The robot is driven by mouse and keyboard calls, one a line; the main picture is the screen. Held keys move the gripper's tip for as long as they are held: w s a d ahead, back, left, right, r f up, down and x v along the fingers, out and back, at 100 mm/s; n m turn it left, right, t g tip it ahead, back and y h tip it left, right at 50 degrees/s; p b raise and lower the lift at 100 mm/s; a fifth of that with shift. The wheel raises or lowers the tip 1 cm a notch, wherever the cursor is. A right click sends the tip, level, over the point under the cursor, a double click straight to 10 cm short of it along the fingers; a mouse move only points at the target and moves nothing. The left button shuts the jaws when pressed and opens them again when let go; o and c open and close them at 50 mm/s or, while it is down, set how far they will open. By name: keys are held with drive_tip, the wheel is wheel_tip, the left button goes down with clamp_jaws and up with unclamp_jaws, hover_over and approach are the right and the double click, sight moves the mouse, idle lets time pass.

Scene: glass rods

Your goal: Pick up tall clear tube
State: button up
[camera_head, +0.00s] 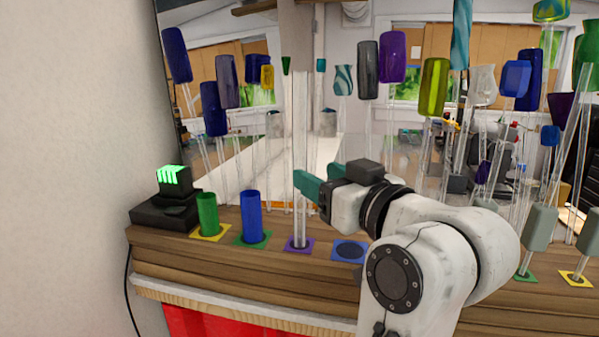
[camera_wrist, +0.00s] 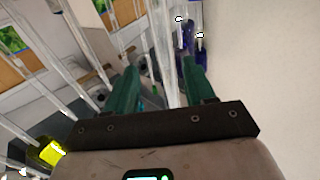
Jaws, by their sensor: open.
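The tall clear tube (camera_head: 301,120) stands upright on a purple square (camera_head: 289,245) on the wooden shelf. My gripper (camera_head: 311,174) is at its lower half, coming from the right with teal fingers. In the wrist view my gripper (camera_wrist: 159,68) is open, and a clear tube (camera_wrist: 164,50) runs between the two fingers, nearer the right one. I cannot tell whether it touches that finger. In the head view the near finger crosses in front of part of the tube.
Left of the tube stand a blue cylinder (camera_head: 251,215), a green cylinder (camera_head: 208,214) and a black device (camera_head: 172,207) with a green light. An empty blue square (camera_head: 337,258) lies right of it. Behind is a mirror-like panel showing coloured-topped rods; more rods stand at right.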

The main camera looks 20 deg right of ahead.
sight(304, 168)
drive_tip(key=w, duration=0.1)
drive_tip(key=w+a, duration=0.1)
drive_tip(key=w, duration=0.1)
drive_tip(key=w+p, duration=0.1)
drive_tip(key=w, duration=0.1)
drive_tip(key=shift+w+a+r, duration=0.15)
drive_tip(key=shift+w+a, duration=0.1)
drive_tip(key=shift+a, duration=0.05)
drive_tip(key=shift+c, duration=0.3)
clamp_jaws()
